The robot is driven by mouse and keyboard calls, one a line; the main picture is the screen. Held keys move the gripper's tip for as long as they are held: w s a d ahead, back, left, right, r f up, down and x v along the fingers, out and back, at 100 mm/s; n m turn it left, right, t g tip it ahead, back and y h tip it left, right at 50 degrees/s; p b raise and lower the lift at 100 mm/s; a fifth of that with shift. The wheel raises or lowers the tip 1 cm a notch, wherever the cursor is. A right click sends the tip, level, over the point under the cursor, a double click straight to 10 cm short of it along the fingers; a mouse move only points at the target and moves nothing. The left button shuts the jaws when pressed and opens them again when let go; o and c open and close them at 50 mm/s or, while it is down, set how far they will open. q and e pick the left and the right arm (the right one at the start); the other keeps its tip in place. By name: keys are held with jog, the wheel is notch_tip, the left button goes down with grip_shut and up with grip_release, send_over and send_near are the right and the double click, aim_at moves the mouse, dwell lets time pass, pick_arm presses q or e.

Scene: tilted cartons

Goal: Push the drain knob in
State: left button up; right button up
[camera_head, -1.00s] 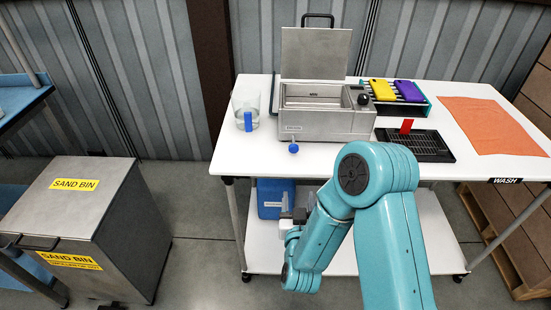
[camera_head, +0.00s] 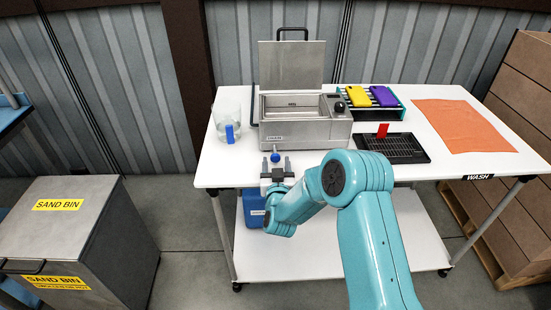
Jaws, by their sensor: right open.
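The blue drain knob (camera_head: 275,157) sticks out at the lower front left of the steel washer tank (camera_head: 310,134), whose lid (camera_head: 291,63) stands open. Nothing shows between the fingers. My left gripper is not in view.
The white table (camera_head: 225,174) also holds a clear jug with a blue handle (camera_head: 228,115), a rack (camera_head: 381,106) with yellow and purple pieces, a black tray (camera_head: 405,150) and an orange cloth (camera_head: 460,126). A blue container (camera_head: 253,208) stands on the lower shelf. A sand bin (camera_head: 70,235) is at left.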

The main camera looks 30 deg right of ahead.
jog(key=shift+x, duration=1.05)
jog(key=shift+s, duration=0.1)
jog(key=shift+c, duration=0.3)
